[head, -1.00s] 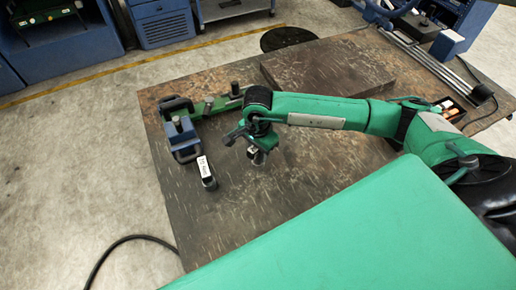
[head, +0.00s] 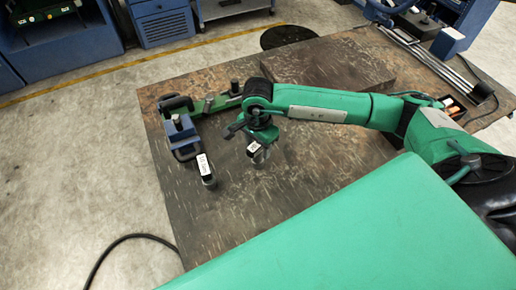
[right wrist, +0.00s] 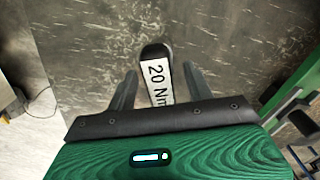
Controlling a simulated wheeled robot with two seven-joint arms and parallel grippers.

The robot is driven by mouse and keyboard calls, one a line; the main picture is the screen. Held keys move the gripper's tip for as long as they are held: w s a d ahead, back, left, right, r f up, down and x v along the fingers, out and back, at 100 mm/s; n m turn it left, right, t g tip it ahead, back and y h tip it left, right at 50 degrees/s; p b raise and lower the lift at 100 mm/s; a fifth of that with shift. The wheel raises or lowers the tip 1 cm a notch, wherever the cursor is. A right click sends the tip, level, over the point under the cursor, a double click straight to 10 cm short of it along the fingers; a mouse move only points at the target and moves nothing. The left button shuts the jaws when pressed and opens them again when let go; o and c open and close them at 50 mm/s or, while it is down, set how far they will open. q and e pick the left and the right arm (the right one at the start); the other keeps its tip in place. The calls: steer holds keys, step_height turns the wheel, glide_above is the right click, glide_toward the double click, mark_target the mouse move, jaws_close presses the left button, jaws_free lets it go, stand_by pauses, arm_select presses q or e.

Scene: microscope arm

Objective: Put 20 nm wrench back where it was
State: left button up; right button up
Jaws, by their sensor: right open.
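The 20 Nm wrench, with a white label and a dark rounded end, shows in the right wrist view (right wrist: 158,78). In the head view its label (head: 254,149) shows just below my right gripper (head: 258,138). In the right wrist view my right gripper (right wrist: 158,88) is open, with one finger on each side of the labelled part and visible gaps. The rest of the wrench is hidden by my gripper. A second labelled wrench (head: 205,170) rests at the blue holder (head: 182,132) to the left; its label is too small to read. My left gripper is not in view.
A green bar-like tool (head: 220,103) lies behind the holder. The table's front left part is clear.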

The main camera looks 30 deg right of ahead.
step_height(320, 180, up, 9)
steer(key=shift+r+b, duration=0.2)
steer(key=shift+b, duration=0.9)
steer(key=shift+r, duration=0.4)
